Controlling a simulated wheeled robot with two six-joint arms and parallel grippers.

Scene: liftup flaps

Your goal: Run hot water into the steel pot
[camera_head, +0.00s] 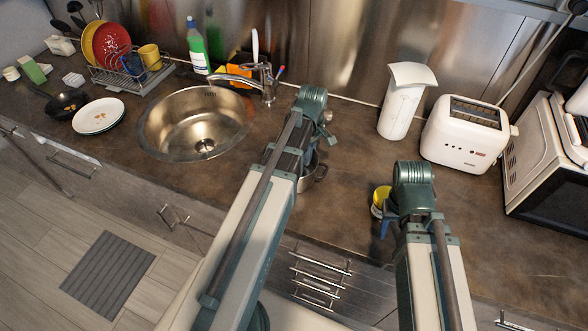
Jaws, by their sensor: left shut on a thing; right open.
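The steel pot (307,183) stands on the counter right of the sink, mostly hidden behind my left arm; only part of its side and a dark handle show. My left gripper (313,152) is at the pot and shut on it, its fingertips largely hidden by the arm. The round steel sink (160,128) is empty, left of the pot. The tap (262,82) stands behind the sink, its spout reaching left over the basin, with a red and blue mark near its lever. My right gripper (386,222) is open, low over the counter beside a yellow container (380,196).
A white plate (98,116) and a dark pan (66,104) lie left of the sink. A dish rack (130,73) and green bottle (197,48) stand behind. A white jug (404,102), toaster (466,134) and microwave (550,165) stand at right. The front right counter is clear.

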